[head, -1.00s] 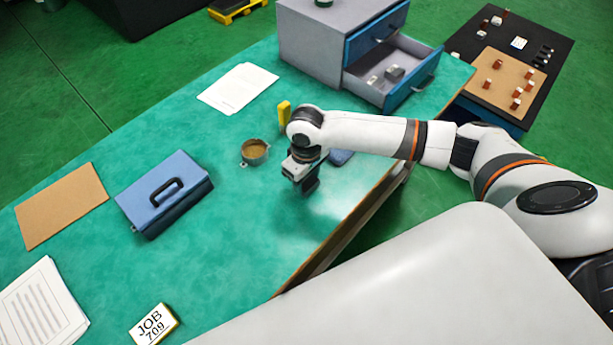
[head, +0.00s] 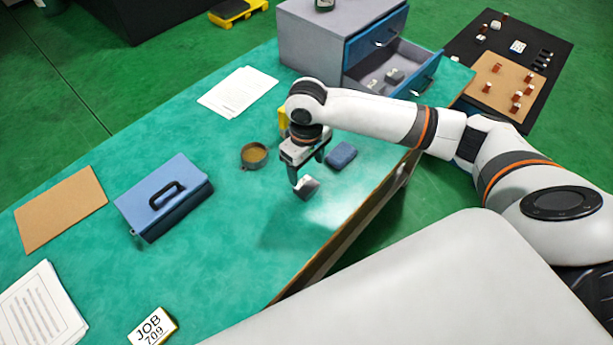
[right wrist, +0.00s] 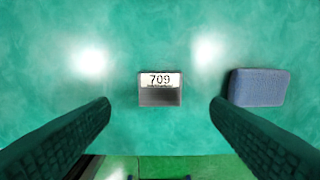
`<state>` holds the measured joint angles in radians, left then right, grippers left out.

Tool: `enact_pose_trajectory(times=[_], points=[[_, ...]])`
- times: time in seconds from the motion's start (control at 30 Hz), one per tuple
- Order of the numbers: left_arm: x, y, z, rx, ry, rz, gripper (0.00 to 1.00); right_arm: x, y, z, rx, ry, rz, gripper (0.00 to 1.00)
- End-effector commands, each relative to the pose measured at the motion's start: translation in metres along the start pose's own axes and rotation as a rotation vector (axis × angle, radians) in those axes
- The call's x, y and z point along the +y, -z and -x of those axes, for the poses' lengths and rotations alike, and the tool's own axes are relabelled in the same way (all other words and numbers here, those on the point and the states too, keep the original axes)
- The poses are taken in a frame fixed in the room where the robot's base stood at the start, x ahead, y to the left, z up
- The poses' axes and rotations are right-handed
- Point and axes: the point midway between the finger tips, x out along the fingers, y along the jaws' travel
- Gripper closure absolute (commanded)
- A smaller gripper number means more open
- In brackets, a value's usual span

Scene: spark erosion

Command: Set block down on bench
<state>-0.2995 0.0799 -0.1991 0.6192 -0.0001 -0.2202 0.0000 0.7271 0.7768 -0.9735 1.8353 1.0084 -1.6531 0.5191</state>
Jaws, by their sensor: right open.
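A small grey metal block (head: 307,187) rests on the green bench (head: 225,255) just below my right gripper (head: 307,170). In the right wrist view the block (right wrist: 160,97) lies between the fingers, with a white label reading 709 on its top. My right gripper is open, with a clear gap on both sides of the block and the fingers apart from it. My left gripper is out of view.
A blue pad (head: 341,155) lies right of the block. A round cup (head: 254,156), a yellow object (head: 283,122), a blue box (head: 163,196) and a JOB 709 card (head: 153,327) are on the bench. A grey cabinet (head: 310,40) has an open drawer (head: 405,82).

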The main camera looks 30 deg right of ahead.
Motion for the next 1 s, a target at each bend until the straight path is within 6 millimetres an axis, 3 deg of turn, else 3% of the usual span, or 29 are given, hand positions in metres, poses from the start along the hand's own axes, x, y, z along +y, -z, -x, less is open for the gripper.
enact_pose_trajectory(times=[0.1,0.3,1.0], points=[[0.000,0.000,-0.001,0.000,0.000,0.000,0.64,0.000,-0.001,0.024,-0.003,0.001,0.000,0.29],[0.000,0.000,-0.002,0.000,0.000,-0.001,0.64,0.000,0.000,0.046,0.000,0.000,-0.001,0.29],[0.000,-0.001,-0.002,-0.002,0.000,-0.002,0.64,0.000,0.000,0.050,0.001,-0.001,0.000,0.29]])
